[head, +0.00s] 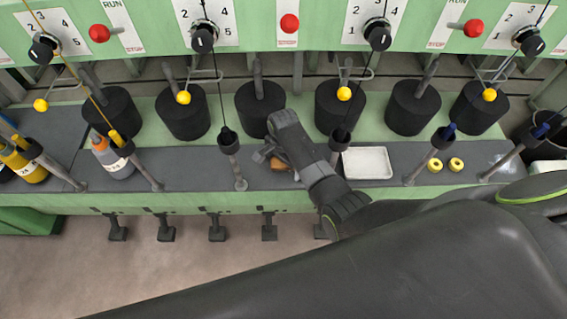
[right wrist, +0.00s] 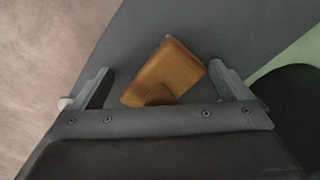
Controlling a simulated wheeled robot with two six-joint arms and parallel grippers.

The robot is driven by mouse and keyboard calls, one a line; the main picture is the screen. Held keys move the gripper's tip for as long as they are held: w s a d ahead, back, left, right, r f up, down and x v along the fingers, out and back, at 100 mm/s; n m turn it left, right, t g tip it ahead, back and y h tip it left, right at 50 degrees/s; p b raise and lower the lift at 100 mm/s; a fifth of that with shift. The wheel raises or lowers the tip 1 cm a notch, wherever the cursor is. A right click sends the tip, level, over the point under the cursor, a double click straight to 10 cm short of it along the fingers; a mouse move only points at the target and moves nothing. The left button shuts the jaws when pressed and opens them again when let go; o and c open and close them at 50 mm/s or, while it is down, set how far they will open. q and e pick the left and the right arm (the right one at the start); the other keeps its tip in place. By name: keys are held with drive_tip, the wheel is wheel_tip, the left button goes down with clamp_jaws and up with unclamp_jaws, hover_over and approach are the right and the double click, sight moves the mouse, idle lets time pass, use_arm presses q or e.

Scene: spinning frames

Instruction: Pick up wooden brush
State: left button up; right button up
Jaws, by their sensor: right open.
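The wooden brush (right wrist: 165,76) is a brown wooden block lying on the grey shelf of the machine. In the right wrist view it lies tilted between the two fingers of my right gripper (right wrist: 160,88), which is open. A gap shows on the left of the brush; its right end is close to the right finger, and I cannot tell if they touch. In the head view only a small part of the brush (head: 279,164) shows beside my right gripper (head: 268,157), and my arm hides the rest. My left gripper is not in view.
A white tray (head: 367,163) stands right of my right gripper, with two yellow rings (head: 445,164) farther right. Bottles (head: 111,158) stand at the left. Thin upright rods (head: 235,165) rise along the shelf near my gripper. Black cylinders (head: 182,113) line the back.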

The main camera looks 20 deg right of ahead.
drive_tip(key=c, duration=1.7)
drive_tip(key=shift+c, duration=0.3)
drive_tip(key=shift+r, duration=0.1)
wheel_tip(320, 180, up, 10)
drive_tip(key=shift+f+p, duration=0.1)
drive_tip(key=shift+p, duration=0.2)
drive_tip(key=o, duration=0.3)
drive_tip(key=shift+c, duration=1.3)
